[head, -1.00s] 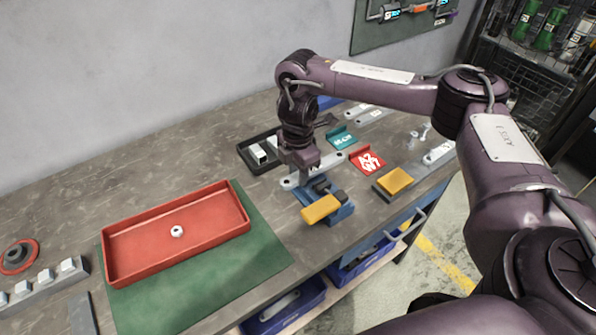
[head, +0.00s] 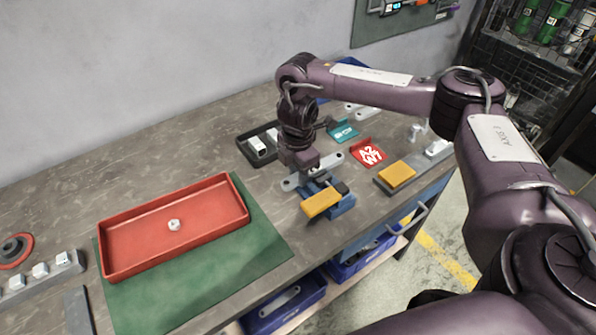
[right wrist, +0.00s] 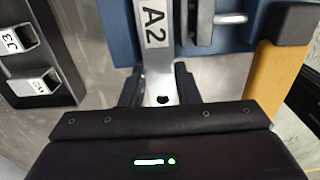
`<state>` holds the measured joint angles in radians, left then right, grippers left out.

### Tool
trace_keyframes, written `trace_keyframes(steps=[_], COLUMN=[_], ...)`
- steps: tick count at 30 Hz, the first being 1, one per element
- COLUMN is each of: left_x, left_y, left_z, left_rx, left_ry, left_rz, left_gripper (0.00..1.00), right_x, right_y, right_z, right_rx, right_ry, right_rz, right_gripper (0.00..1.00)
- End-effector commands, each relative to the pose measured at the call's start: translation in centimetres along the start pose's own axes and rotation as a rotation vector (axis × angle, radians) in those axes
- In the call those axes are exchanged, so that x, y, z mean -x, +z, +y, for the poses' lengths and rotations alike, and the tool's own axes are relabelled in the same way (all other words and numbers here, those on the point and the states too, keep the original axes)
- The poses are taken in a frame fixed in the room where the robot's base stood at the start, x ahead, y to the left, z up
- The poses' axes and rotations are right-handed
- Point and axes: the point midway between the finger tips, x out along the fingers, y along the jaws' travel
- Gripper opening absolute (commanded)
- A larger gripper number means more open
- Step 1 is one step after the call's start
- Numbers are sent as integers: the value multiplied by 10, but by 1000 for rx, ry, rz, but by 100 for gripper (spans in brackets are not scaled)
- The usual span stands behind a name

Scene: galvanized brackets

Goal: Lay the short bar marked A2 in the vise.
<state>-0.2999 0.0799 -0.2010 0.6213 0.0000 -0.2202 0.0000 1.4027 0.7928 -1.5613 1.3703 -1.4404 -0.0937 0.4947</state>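The short bar (head: 290,183) is pale metal with a hole near its end; its A2 label shows in the right wrist view (right wrist: 154,28). My right gripper (right wrist: 160,88) is shut on the bar, one dark finger along each side. The blue vise (head: 341,209) with a yellow handle stands near the table's front edge. The bar lies over the vise, between its blue sides, beside a grey jaw (right wrist: 205,22) in the wrist view. I cannot tell whether it touches the vise bed. My right gripper also shows in the head view (head: 306,176). My left gripper is out of view.
A black tray (head: 246,153) with pale blocks stands just behind the vise. A red sign block (head: 368,152) and a yellow-topped block (head: 397,175) are to the right. A red tray (head: 125,272) holding a nut sits on a green mat (head: 160,295) at left.

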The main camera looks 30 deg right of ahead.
Motion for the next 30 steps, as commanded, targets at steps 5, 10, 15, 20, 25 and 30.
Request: trace_keyframes(steps=[5,10,15,20,25,30], left_x=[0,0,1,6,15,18], left_y=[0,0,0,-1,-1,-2], left_z=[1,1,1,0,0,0], left_rx=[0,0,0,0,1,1], left_ry=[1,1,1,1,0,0], left_rz=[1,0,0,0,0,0], left_gripper=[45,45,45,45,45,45], right_x=[0,0,4,28,58,74], right_y=[0,0,0,0,0,0], right_z=[0,0,0,2,1,1], right_rx=[0,0,0,1,0,1], right_ry=[1,0,1,5,5,2], right_rz=[0,0,0,-1,-1,-1], right_gripper=[52,54,54,54,54,54])
